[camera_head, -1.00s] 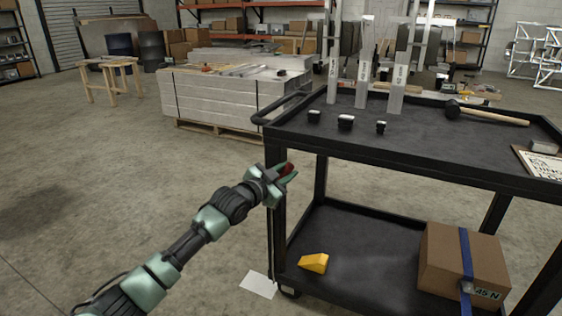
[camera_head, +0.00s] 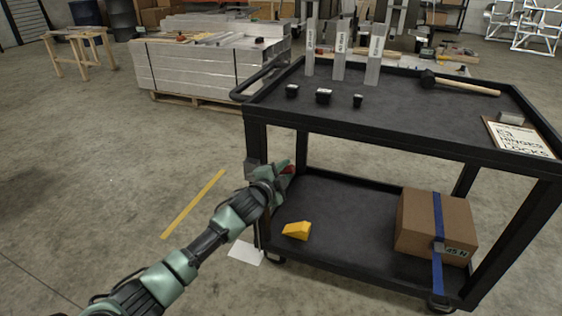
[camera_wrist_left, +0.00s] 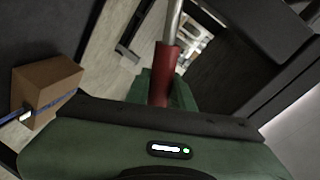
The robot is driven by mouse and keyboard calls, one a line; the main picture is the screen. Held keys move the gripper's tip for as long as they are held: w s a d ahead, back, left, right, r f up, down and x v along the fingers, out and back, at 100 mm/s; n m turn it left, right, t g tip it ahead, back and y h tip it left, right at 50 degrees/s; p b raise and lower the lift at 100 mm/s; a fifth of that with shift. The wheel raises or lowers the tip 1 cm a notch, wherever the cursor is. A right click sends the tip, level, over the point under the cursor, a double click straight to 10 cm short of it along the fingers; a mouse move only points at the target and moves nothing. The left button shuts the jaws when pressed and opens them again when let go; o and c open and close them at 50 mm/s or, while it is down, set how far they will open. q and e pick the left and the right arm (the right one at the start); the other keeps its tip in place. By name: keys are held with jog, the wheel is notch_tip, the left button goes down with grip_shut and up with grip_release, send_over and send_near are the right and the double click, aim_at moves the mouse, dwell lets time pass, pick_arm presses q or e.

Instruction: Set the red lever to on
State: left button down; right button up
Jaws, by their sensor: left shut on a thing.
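The red lever (camera_head: 289,169) shows at the tip of my left gripper (camera_head: 280,173), by the near left post of the black cart (camera_head: 400,133). In the left wrist view the lever's red sleeve (camera_wrist_left: 165,72) sits on a bare metal rod and runs down between the green fingers (camera_wrist_left: 160,93). My left gripper is shut on this sleeve. The lever's pivot and any on or off marking are hidden or too small to read. My right gripper is in neither view.
The cart's lower shelf holds a yellow wedge (camera_head: 297,231) and a strapped cardboard box (camera_head: 436,225). Small black items, upright metal profiles, a mallet (camera_head: 460,86) and a clipboard (camera_head: 520,137) are on top. The floor left of the cart is open, with a yellow strip (camera_head: 193,204).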

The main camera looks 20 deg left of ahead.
pick_arm(q)
jog(key=shift+d+f+m, duration=0.25)
jog(key=shift+f+m, duration=0.15)
jog(key=shift+f, duration=0.4)
jog(key=c, duration=1.2)
grip_release()
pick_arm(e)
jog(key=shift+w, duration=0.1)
pick_arm(q)
jog(key=shift+s, duration=0.25)
jog(key=s+r+p, duration=0.1)
jog(key=s+p, duration=0.1)
jog(key=s, duration=0.5)
jog(key=shift+a+r, duration=0.2)
jog(key=shift+r, duration=0.05)
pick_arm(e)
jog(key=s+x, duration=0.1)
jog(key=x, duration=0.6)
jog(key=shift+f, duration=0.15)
pick_arm(q)
jog(key=shift+s, duration=0.1)
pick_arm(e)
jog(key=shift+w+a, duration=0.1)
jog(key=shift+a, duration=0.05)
